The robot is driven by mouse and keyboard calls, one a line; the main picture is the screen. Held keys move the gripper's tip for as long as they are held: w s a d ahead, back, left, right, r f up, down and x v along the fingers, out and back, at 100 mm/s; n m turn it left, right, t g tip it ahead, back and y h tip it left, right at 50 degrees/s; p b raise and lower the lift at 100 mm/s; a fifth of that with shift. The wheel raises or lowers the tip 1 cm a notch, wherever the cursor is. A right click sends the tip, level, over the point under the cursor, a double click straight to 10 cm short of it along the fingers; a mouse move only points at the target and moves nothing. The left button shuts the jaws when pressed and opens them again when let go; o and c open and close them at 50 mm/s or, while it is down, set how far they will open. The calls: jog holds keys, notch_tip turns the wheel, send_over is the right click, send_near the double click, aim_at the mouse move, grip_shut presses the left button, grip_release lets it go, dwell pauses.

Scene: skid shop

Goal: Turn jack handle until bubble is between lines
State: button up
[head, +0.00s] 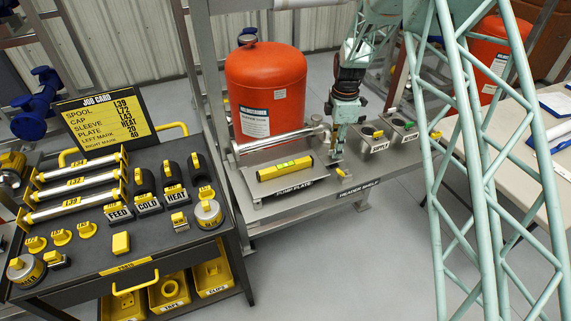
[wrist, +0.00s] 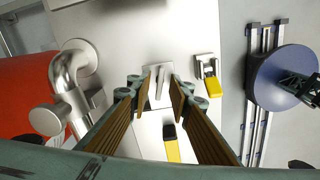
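The yellow spirit level (head: 285,168) lies on the grey pump plate (head: 262,193) in the head view. The level's end also shows in the wrist view (wrist: 171,146). My gripper (head: 336,156) points down at the plate's right end. In the wrist view its two brown-padded fingers (wrist: 160,92) stand apart. A small grey jack handle (wrist: 159,76) shows between the fingertips, with visible gaps beside it. I cannot tell whether either finger touches it. The jack below is hidden.
A red tank (head: 266,85) stands behind the plate, with a metal pipe (wrist: 72,85) beside it. A yellow-tipped latch (wrist: 207,82) sits right of the fingers. A parts cart (head: 150,235) stands at left. A table (head: 520,150) is at right.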

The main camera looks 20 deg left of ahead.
jog(key=shift+r+p, duration=1.15)
jog(key=shift+r, duration=1.9)
jog(key=shift+r+m, duration=0.2)
jog(key=shift+m, duration=0.8)
jog(key=shift+r+m, duration=0.2)
jog(key=shift+m, duration=0.8)
